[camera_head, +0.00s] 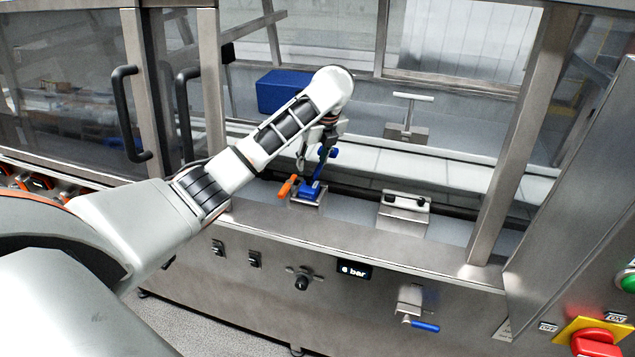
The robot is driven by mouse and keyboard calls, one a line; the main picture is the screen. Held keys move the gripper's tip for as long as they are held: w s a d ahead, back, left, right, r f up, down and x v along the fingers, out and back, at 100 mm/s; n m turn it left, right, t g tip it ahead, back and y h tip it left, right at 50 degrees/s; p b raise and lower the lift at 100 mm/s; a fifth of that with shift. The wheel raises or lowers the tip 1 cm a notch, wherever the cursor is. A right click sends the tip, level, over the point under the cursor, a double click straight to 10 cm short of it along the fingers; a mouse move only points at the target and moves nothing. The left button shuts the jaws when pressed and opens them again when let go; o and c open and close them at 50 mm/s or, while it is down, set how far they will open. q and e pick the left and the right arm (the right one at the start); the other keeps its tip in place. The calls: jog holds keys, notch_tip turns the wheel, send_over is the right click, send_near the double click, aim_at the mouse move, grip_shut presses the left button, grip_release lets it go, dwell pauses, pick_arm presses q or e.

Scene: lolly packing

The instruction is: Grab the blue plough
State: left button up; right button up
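A small blue part that looks like the plough (310,191) sits on a metal block on the machine's front ledge. More blue shows a little higher, at the fingers of my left gripper (318,165). My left arm comes in from the left and reaches through the machine's opening, with the gripper pointing down right above the blue part. The fingers overlap the blue part in the picture, and I cannot tell whether they touch it or are closed on it. My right gripper is not in view.
An orange handle (287,187) sits just left of the blue part. A blue box (283,92) is behind my forearm. Metal posts (508,150) frame the opening. A red switch (597,343) is at the lower right.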

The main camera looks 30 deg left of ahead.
aim_at(309, 174)
pick_arm(q)
jog(key=shift+s+a+f, duration=0.1)
jog(key=shift+a+f, duration=0.3)
jog(key=shift+f, duration=0.45)
jog(key=shift+w+x, duration=0.2)
jog(key=shift+x, duration=2.35)
jog(key=shift+d+r, duration=0.1)
jog(key=shift+d, duration=0.05)
grip_shut()
